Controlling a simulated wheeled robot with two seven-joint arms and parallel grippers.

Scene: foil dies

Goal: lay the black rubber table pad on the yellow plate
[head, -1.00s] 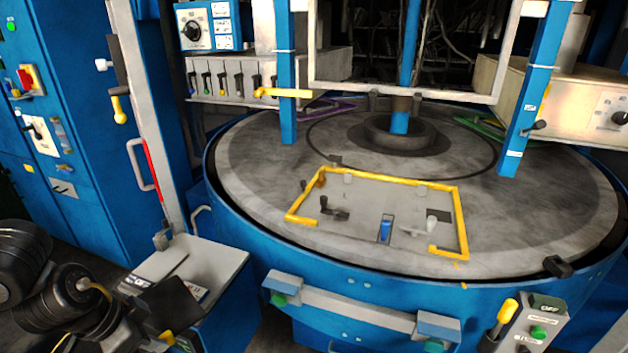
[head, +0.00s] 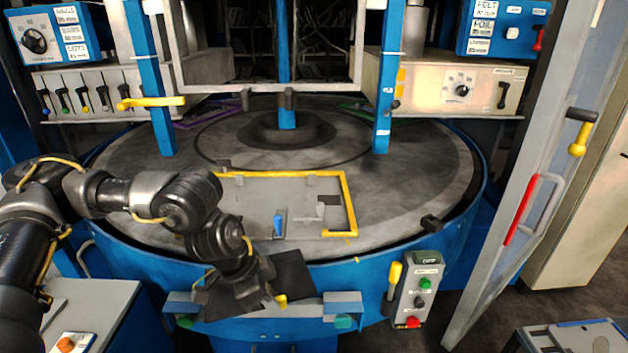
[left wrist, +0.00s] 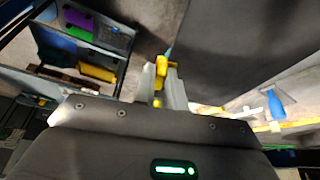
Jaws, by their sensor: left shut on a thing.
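My left gripper (head: 280,300) is shut on the black rubber table pad (head: 293,272), a flat dark sheet held near the front rim of the turntable. My gripper and wrist cover part of the pad. In the left wrist view the fingers (left wrist: 160,82) are at the pad's edge, and the pad (left wrist: 230,45) spreads away as a large dark sheet. The yellow plate (head: 349,190) lies on the turntable beyond the gripper, a grey area edged with a yellow border. My arm hides its left part. The pad is apart from it. My right gripper is not in view.
A control box (head: 415,300) with a yellow lever stands at the front right. Blue posts, such as the right one (head: 388,75), rise over the turntable (head: 430,170). A grey door frame (head: 525,190) stands at the right.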

